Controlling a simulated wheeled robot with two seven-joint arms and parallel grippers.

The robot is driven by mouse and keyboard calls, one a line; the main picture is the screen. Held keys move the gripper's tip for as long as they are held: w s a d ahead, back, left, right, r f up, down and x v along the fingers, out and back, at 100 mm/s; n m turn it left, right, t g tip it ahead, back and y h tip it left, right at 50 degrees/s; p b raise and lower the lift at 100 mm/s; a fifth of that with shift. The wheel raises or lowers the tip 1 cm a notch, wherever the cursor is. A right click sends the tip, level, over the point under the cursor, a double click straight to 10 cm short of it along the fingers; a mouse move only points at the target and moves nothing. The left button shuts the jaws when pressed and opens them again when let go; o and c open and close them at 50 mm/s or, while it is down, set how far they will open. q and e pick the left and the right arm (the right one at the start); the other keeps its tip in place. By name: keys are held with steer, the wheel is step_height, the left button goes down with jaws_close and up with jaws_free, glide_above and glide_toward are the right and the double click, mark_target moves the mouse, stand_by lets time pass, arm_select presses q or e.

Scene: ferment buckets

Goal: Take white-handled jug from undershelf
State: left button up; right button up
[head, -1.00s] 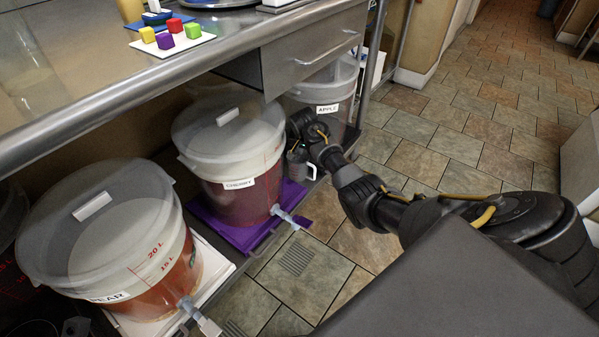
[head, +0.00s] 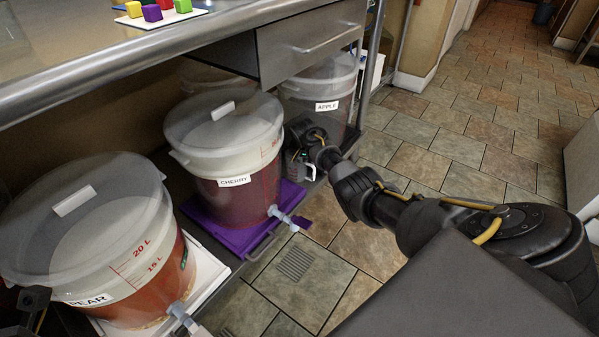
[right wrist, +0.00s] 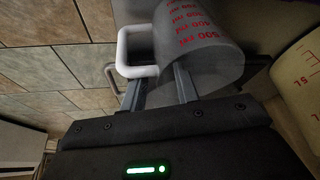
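The jug (right wrist: 205,45) is clear with red millilitre marks and a white loop handle (right wrist: 122,48) in the right wrist view. In the head view the jug (head: 293,168) stands low between the cherry and apple buckets, partly hidden by my right gripper (head: 300,140). In the right wrist view the right gripper (right wrist: 160,82) has its two fingers apart, one by the handle's lower end and one by the jug wall. I cannot tell whether they touch it. A dark part at the head view's lower left corner may be my left gripper (head: 35,305); its fingers are unclear.
The cherry bucket (head: 225,150) stands on a purple mat (head: 295,192), the pear bucket (head: 95,225) on a white one. Their spigots stick out toward the aisle. The apple bucket (head: 335,85) is behind. The steel counter and drawer (head: 315,45) overhang the shelf. The tiled floor at right is clear.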

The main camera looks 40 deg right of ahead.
steer(key=shift+c, duration=0.2)
jaws_close()
steer(key=shift+r, duration=0.1)
